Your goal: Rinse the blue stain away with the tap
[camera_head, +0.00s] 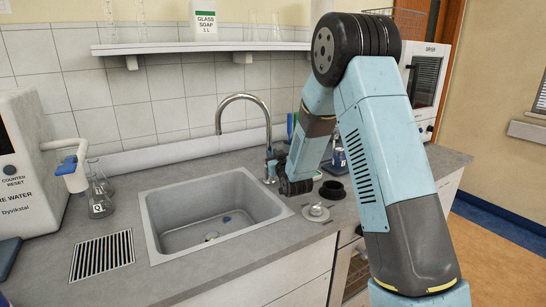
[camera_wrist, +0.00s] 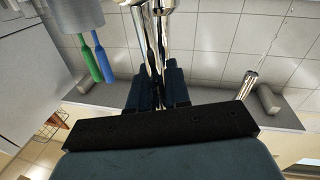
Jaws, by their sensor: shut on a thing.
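The chrome tap (camera_head: 243,97) arches over the back right of the grey sink (camera_head: 164,226). My gripper (camera_head: 272,163) is at the lower part of the tap, right of the sink. In the wrist view, my gripper (camera_wrist: 157,82) has its fingers on both sides of the chrome tap (camera_wrist: 157,30) and is shut on it. The exact part held is partly hidden by the fingers.
A white water unit (camera_head: 25,165) and glass flasks (camera_head: 98,190) stand left of the sink. A drain grate (camera_head: 102,255) lies at front left. A round pale item (camera_head: 316,212) and a dark ring (camera_head: 332,190) sit on the right counter. A shelf (camera_head: 200,47) runs above.

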